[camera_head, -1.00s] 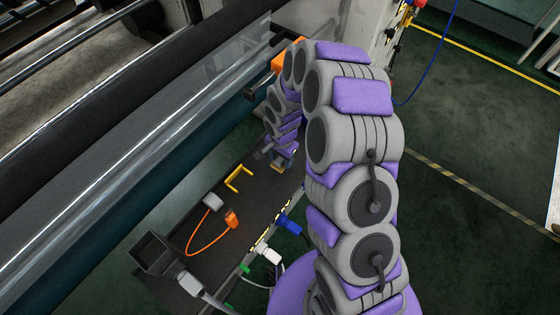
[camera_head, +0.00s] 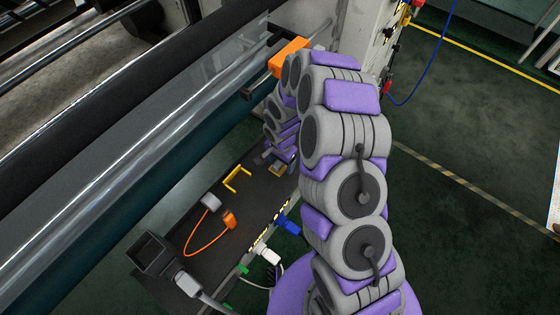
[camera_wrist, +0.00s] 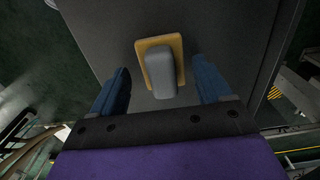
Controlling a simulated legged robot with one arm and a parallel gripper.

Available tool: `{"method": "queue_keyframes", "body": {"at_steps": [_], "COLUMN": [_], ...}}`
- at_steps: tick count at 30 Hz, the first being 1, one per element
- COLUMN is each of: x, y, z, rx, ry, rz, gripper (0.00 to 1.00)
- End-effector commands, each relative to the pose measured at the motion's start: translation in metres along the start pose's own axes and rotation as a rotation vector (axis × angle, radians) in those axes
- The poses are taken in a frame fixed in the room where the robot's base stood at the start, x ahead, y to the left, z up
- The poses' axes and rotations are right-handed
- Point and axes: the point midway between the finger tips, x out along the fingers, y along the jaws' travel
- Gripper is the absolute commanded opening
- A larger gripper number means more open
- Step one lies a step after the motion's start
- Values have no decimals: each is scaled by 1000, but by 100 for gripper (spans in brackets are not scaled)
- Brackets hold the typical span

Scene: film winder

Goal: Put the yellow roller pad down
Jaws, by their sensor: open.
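The yellow roller pad (camera_wrist: 159,43) lies flat on a dark shelf (camera_wrist: 218,25) in the wrist view, its grey block-shaped handle facing up toward me. My gripper (camera_wrist: 161,66) is open, its two blue fingers to the left and right of the handle with a visible gap on each side. In the head view my gripper (camera_head: 273,158) is low over the far end of the shelf, partly hidden by my arm. A small yellowish part of the pad (camera_head: 277,170) shows just below it.
A yellow U-shaped handle (camera_head: 237,178), a grey piece (camera_head: 210,202) and an orange connector with cable (camera_head: 229,219) are on the shelf. The long roller (camera_head: 130,140) runs along the left. An orange box (camera_head: 288,58) is above my gripper.

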Motion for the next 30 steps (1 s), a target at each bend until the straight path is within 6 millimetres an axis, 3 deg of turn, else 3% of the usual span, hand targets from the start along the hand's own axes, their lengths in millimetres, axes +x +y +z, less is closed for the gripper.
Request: {"method": "queue_keyframes", "body": {"at_steps": [8, 21, 30], "x": [-10, -91, -118], "y": [-2, -2, -2], "z": [1, 0, 1], "rx": [1, 0, 0], "ry": [3, 3, 1], "rz": [-1, -2, 1], "gripper": [78, 78, 78]}}
